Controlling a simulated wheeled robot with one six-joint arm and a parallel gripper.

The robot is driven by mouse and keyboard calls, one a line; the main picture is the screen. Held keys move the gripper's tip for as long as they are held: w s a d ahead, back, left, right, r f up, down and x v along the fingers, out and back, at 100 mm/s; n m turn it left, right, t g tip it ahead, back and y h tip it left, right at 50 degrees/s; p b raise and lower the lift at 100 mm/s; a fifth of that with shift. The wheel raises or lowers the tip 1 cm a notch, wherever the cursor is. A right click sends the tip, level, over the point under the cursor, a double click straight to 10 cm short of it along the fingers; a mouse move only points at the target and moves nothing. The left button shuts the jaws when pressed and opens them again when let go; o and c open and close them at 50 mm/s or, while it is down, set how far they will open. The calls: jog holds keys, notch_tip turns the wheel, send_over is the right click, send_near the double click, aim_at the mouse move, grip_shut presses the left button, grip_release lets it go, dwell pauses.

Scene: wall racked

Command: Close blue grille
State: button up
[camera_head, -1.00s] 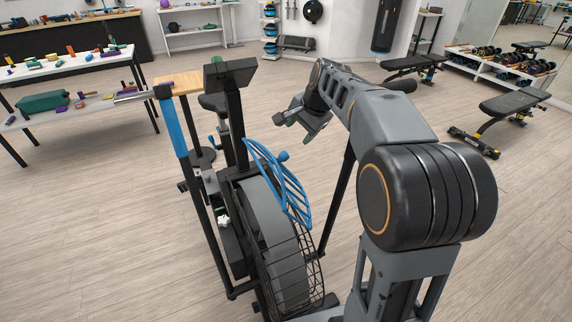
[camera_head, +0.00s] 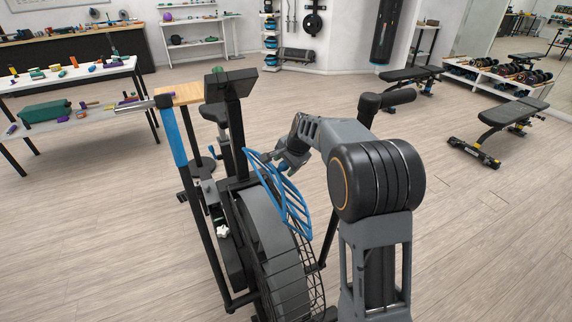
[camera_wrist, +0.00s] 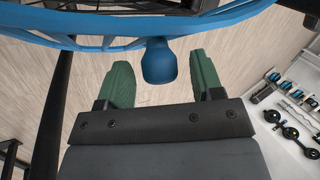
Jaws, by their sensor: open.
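The blue grille (camera_head: 291,211) stands swung out from the top of the exercise bike's black fan cage (camera_head: 283,262) in the head view. In the wrist view the grille's curved bars (camera_wrist: 115,32) cross the top, and its round blue knob (camera_wrist: 159,62) hangs down. My gripper (camera_head: 280,163) is just right of the grille's upper part. In the wrist view its two green fingers (camera_wrist: 162,85) are apart, one on each side of the knob.
The bike's blue and black upright (camera_head: 172,133) and a small wooden top (camera_head: 187,94) stand left of the grille. A table with small objects (camera_head: 75,80) is farther left. Open wooden floor (camera_head: 480,220) lies to the right.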

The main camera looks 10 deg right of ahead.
jog(key=shift+w+f, duration=0.1)
jog(key=shift+f, duration=0.1)
grip_shut()
dwell(0.6)
